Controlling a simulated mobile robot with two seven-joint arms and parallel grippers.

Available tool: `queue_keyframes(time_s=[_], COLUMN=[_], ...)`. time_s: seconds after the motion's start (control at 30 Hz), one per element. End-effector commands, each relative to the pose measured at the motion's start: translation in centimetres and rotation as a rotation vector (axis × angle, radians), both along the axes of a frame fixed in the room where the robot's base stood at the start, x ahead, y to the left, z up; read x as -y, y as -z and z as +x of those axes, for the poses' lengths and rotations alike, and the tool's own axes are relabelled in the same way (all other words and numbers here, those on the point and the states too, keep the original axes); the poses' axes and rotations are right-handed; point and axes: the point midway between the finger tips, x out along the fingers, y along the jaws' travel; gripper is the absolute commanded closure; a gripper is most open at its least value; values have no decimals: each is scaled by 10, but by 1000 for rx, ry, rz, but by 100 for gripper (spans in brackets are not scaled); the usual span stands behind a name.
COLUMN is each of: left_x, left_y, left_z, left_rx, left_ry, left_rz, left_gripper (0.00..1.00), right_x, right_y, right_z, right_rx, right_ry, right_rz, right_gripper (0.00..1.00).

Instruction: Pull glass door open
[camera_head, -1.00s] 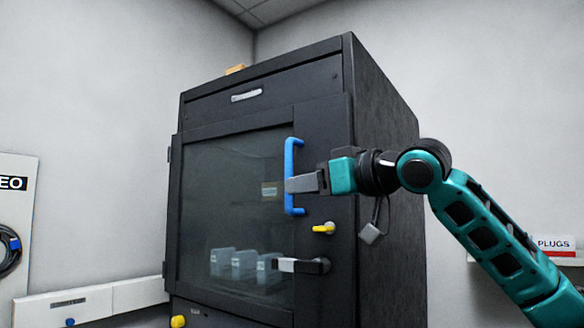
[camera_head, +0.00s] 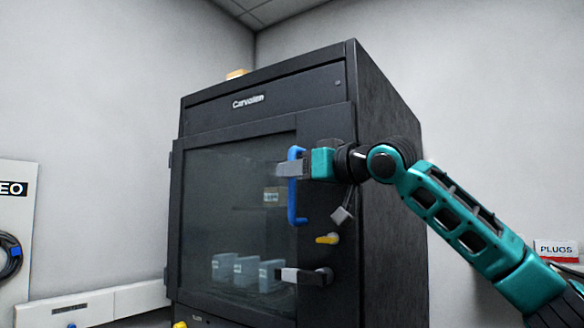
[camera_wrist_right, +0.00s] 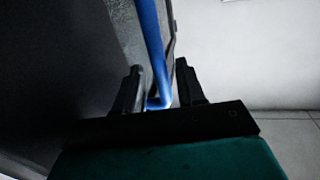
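The dark cabinet's glass door (camera_head: 225,170) is in the middle of the head view. It looks shut in its frame. A blue vertical handle (camera_head: 292,205) stands on its right edge. My right gripper (camera_head: 290,169) reaches in from the right at the handle's upper part. My left gripper is in neither view.
Below the handle are a yellow key (camera_head: 326,239) and a grey lever latch (camera_head: 303,276). Behind the glass stand several pale bins (camera_head: 245,270). A shelf with a PLUGS label (camera_head: 555,249) is at the far right; a white board (camera_head: 18,225) is at the left.

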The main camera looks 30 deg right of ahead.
Motion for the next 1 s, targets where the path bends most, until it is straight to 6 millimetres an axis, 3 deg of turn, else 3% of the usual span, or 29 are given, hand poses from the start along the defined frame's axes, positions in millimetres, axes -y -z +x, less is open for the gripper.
queue_keyframes(time_s=[0.17, 0.47, 0.87, 1.0], left_x=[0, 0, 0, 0], left_y=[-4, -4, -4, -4], left_z=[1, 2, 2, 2], left_rx=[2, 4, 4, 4], left_ry=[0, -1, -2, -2], left_rz=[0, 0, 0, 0], left_gripper=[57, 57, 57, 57], right_x=[-3, -3, -3, -3], right_y=[-1, 0, 0, 0], right_z=[13, 15, 15, 15], right_rx=[1, 1, 0, 0], right_ry=[0, 0, 0, 1], right_rz=[0, -1, -1, -1], right_gripper=[61, 61, 99, 100])
